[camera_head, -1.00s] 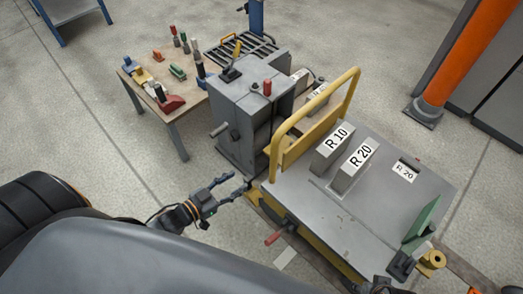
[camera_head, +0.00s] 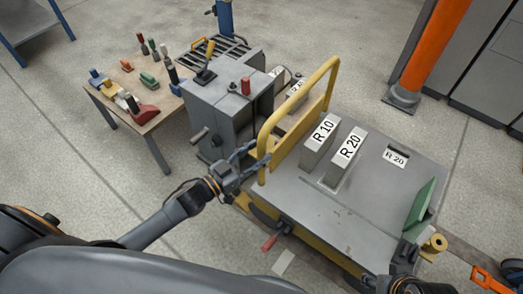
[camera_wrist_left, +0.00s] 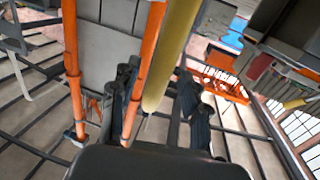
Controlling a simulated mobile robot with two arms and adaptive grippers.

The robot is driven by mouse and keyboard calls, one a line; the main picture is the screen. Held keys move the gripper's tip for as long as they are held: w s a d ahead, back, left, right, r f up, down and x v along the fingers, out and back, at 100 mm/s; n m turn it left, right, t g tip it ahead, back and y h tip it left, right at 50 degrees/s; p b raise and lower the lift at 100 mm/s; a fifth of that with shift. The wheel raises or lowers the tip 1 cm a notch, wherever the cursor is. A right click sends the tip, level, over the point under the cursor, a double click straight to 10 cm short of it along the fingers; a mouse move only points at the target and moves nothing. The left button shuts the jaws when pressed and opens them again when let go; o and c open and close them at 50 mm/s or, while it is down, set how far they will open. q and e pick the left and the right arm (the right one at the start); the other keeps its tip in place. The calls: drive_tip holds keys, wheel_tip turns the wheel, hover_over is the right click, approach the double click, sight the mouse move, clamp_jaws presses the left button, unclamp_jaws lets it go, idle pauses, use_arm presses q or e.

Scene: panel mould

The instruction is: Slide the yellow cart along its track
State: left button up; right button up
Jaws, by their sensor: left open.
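The yellow cart has a grey flat top (camera_head: 330,215) and a yellow tubular push handle (camera_head: 297,96) at its left end. My left gripper (camera_head: 258,156) is open at the lower left post of the handle. In the left wrist view, a yellow bar (camera_wrist_left: 176,50) reaches down between the open fingers (camera_wrist_left: 155,105); I cannot tell whether they touch it. The track (camera_head: 462,252) shows partly on the floor beyond the cart's right end. Part of my right arm shows at the bottom edge; its jaws are unclear.
Blocks marked R 10 (camera_head: 320,142) and R 20 (camera_head: 345,158) stand on the cart. A red-tipped lever (camera_head: 270,242) juts from its near side. A grey machine (camera_head: 215,110) stands close left of the handle. A tool table (camera_head: 150,125) is beyond. An orange post (camera_head: 425,55) rises at back right.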

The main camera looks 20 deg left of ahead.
use_arm(q)
drive_tip(key=shift+x, duration=1.15)
clamp_jaws()
